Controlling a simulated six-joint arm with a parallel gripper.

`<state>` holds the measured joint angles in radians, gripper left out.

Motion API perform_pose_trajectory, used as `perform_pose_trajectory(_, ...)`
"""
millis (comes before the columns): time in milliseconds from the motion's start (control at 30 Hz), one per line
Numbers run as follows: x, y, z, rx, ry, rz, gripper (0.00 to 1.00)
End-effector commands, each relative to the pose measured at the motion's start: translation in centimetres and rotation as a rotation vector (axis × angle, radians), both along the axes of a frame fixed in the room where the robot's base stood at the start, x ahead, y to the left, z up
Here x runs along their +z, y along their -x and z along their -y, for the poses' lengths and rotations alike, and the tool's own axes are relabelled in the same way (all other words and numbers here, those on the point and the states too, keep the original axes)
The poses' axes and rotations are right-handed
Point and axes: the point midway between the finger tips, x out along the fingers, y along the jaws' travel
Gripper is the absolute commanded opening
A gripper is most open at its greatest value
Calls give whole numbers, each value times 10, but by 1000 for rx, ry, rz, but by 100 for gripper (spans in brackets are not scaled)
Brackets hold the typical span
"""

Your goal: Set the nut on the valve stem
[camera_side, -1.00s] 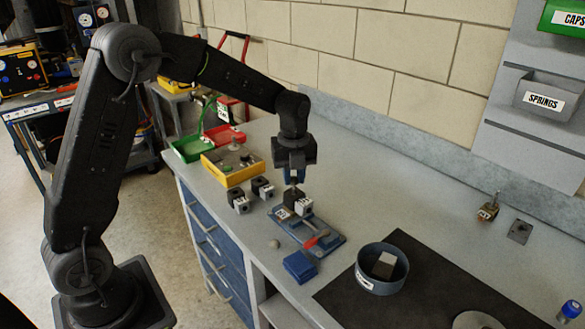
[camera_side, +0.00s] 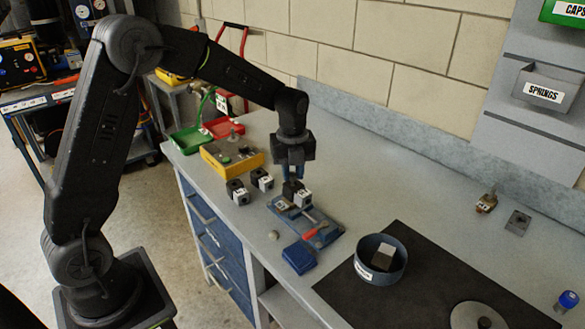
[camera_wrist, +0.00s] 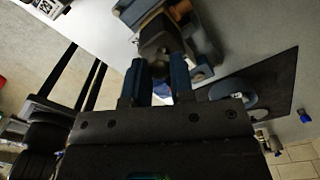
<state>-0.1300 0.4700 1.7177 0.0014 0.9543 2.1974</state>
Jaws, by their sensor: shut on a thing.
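My gripper (camera_side: 293,178) points straight down over the dark valve block (camera_side: 290,188), which sits in a blue fixture (camera_side: 325,231) on the bench. In the wrist view the two blue fingers of my gripper (camera_wrist: 159,80) are closed around a small dark piece, the nut (camera_wrist: 159,67). The valve block (camera_wrist: 155,33) lies right beyond the fingertips. The nut is hidden by the fingers in the side view. The valve stem is hidden too, so I cannot tell whether the nut touches it.
A red-handled clamp (camera_side: 312,233) is on the fixture. Two similar blocks (camera_side: 238,192) stand to the left, near a yellow tray (camera_side: 222,165). A blue box (camera_side: 299,257) and a round blue bin (camera_side: 359,268) lie in front and to the right.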

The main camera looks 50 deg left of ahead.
Motion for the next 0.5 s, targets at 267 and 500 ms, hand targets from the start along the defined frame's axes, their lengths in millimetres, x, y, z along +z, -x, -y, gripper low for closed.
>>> perform_pose_trajectory(267, -5, 0, 0, 0, 0, 1, 0)
perform_pose_trajectory(500, -5, 0, 0, 0, 0, 1, 0)
